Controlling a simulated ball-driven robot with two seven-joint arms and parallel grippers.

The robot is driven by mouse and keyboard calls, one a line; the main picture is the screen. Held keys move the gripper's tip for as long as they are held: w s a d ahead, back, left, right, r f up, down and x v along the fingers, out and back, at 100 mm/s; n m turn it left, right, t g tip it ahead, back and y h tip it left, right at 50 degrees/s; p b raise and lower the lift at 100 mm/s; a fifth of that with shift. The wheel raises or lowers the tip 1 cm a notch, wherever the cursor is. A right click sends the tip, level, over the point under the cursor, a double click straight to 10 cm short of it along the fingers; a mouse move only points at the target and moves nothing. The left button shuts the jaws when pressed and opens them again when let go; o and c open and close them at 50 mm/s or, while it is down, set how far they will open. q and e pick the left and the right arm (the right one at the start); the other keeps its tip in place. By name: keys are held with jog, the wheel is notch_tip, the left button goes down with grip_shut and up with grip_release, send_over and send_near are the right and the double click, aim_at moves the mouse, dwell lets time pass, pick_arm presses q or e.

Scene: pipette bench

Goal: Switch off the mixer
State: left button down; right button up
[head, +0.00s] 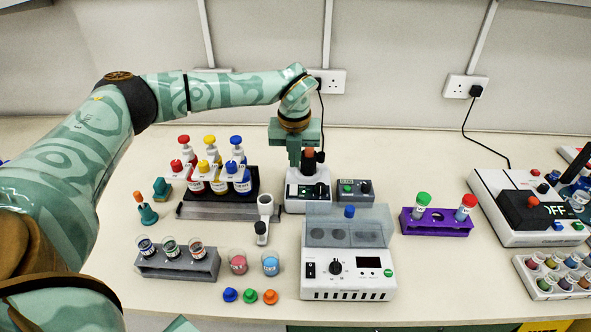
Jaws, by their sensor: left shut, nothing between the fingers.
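A small white device that looks like the mixer (322,178) stands at the back middle of the bench. It has a dark front panel, and something dark with an orange-brown top stands up from it. A cable runs behind it to a wall socket. My left gripper (294,163) is shut and empty, pointing down. In the picture it overlaps the back left part of the mixer; I cannot tell whether it touches. The mixer's switch is too small to make out. My right gripper is not in view.
A grey control box (355,191) stands right of the mixer. A bottle rack (215,212) is to the left, a lidded white instrument (347,282) in front. A purple rack (436,228) and a machine showing "OFF" (500,190) are to the right.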

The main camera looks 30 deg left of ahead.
pick_arm(q)
jog(key=r, duration=0.4)
jog(key=shift+s+d, duration=0.15)
jog(key=shift+s, duration=0.05)
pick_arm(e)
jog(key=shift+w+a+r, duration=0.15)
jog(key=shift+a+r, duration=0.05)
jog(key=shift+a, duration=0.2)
pick_arm(q)
jog(key=shift+f, duration=0.1)
